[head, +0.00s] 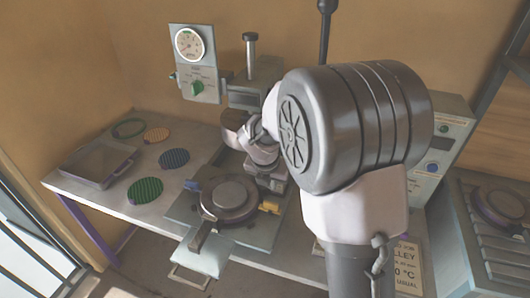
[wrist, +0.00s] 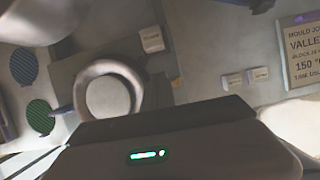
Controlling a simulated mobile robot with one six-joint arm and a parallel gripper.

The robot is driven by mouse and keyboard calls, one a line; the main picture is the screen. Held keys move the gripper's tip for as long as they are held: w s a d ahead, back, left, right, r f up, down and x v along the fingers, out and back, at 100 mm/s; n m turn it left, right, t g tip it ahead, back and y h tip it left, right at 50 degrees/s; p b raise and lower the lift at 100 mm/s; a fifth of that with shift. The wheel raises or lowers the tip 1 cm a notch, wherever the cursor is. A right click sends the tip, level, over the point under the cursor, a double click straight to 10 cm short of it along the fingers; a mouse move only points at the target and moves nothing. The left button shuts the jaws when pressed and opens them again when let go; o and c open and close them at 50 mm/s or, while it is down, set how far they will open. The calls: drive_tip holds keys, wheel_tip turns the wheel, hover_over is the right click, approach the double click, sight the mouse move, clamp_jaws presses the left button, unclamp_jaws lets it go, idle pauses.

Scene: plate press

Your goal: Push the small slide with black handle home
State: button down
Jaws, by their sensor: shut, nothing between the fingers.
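The press base (head: 180,212) carries a round dark-rimmed mould with a pale centre (head: 229,194); the round mould also shows in the wrist view (wrist: 108,97). At its front a pale flat slide (head: 203,259) sticks out past the table edge, with a dark handle (head: 199,238) on it and a metal loop below. I cannot tell for certain that this is the small slide. My gripper (head: 272,183) is just right of the round mould, shut and empty, partly hidden by my arm. Its fingertips are not clear in the wrist view.
A grey tray (head: 98,162) and several round pads (head: 145,190) lie at left. A gauge panel (head: 194,62) stands behind. A control box (head: 446,140) stands at right.

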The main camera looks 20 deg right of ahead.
drive_tip(key=b, duration=0.5)
approach(278, 199)
drive_tip(key=x, duration=0.5)
drive_tip(key=shift+s+a, duration=0.1)
drive_tip(key=shift+s, duration=0.05)
drive_tip(key=shift+w+f, duration=0.25)
drive_tip(key=shift+f, duration=0.3)
